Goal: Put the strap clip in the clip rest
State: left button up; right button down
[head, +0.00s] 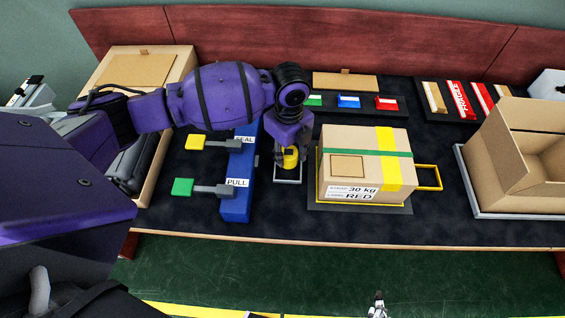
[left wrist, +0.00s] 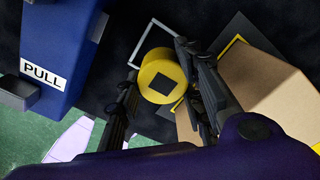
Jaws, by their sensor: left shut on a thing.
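A yellow round piece with a dark square on its top, apparently the strap clip (left wrist: 154,64), sits between the fingers of my left gripper (left wrist: 158,92) in the left wrist view. My left gripper is shut on it. In the head view the yellow piece (head: 290,160) shows under the purple wrist, upright. A light grey square frame, apparently the clip rest (head: 288,180), lies right below it; it also shows in the left wrist view (left wrist: 141,42). I cannot tell whether the piece touches it. My right gripper (head: 377,302) shows only as a small tip at the bottom edge.
A blue block with PULL and SEAL labels (head: 237,204) and levers stands just left. A strapped cardboard box (head: 343,140) on a dark plate stands close right. An open carton (head: 530,150) is far right. Green, blue and red pieces (head: 349,101) lie behind.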

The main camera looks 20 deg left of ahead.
aim_at(287, 163)
pick_arm(q)
notch_tip(287, 163, down, 2)
jog(key=shift+f, duration=0.1)
notch_tip(287, 163, down, 2)
jog(key=shift+f, duration=0.55)
pick_arm(e)
jog(key=shift+w+d, duration=0.15)
jog(key=shift+d, duration=0.1)
pick_arm(q)
jog(key=shift+f, duration=0.15)
jog(key=o, duration=1.3)
pick_arm(e)
jog(key=shift+f, duration=0.15)
jog(key=shift+a, duration=0.1)
